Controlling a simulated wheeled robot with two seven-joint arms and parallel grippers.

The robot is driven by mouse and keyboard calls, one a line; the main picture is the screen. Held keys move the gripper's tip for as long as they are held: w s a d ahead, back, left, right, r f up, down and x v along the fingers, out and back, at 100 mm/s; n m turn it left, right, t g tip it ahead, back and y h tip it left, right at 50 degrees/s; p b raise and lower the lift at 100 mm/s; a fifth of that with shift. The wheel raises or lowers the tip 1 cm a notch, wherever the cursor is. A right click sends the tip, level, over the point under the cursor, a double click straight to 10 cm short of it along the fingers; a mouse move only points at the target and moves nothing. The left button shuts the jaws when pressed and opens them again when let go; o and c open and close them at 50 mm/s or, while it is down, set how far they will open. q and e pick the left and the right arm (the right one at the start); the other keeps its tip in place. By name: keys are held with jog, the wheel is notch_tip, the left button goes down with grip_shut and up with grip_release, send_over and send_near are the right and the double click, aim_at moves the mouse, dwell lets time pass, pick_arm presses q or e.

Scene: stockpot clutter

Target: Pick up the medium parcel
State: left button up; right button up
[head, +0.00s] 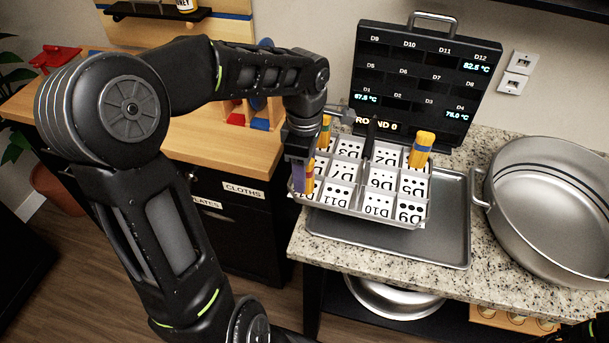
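I cannot make out any parcel in the head view. My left gripper (302,160) points down at the left side of a compartment tray (375,212) with cards marked D3, D5, D6, D9, D10 and D11. A purple piece and a yellow-and-red piece show right at its fingertips. The fingers are small and partly hidden, so I cannot tell whether they are open or shut on something. My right gripper is not in view; only a dark bit of my own body shows at the bottom right corner.
The compartment tray is over a flat metal tray (455,225) on the granite counter (305,248). A yellow-and-blue thing (421,150) stands in it. A large steel pot (550,205) is on the right, a black display panel (425,85) behind. A wooden counter (215,140) is left.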

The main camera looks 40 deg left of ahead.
pick_arm(q)
grip_shut()
dwell(0.4)
notch_tip(320, 180, up, 10)
jog(key=shift+b, duration=0.65)
dwell(0.6)
